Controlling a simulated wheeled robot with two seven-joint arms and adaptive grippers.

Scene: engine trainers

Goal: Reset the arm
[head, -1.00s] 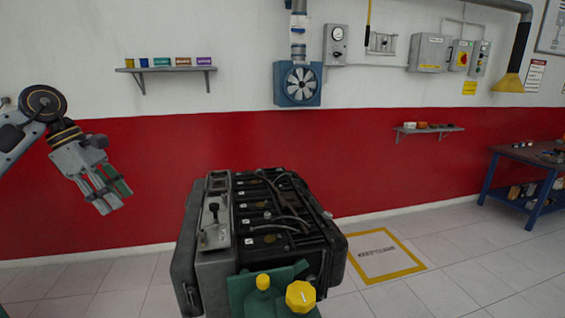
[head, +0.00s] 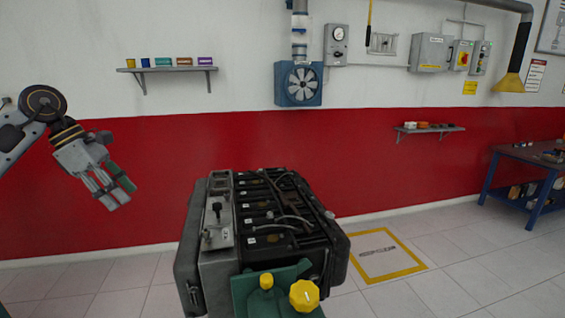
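My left gripper (head: 118,192) is raised at the left of the head view, in front of the red part of the wall. Its fingers point down and to the right, and nothing shows held between them. The fingers look close together, but I cannot tell whether they are open or shut. It is apart from the engine trainer (head: 262,222), a black block with cables on top, which stands at the lower middle. My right gripper is not in view.
A green part with yellow caps (head: 304,295) is at the trainer's near end. A wall shelf (head: 168,69) holds small boxes. A blue workbench (head: 520,157) stands at the far right. Free floor with a yellow-framed square (head: 388,276) lies right of the trainer.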

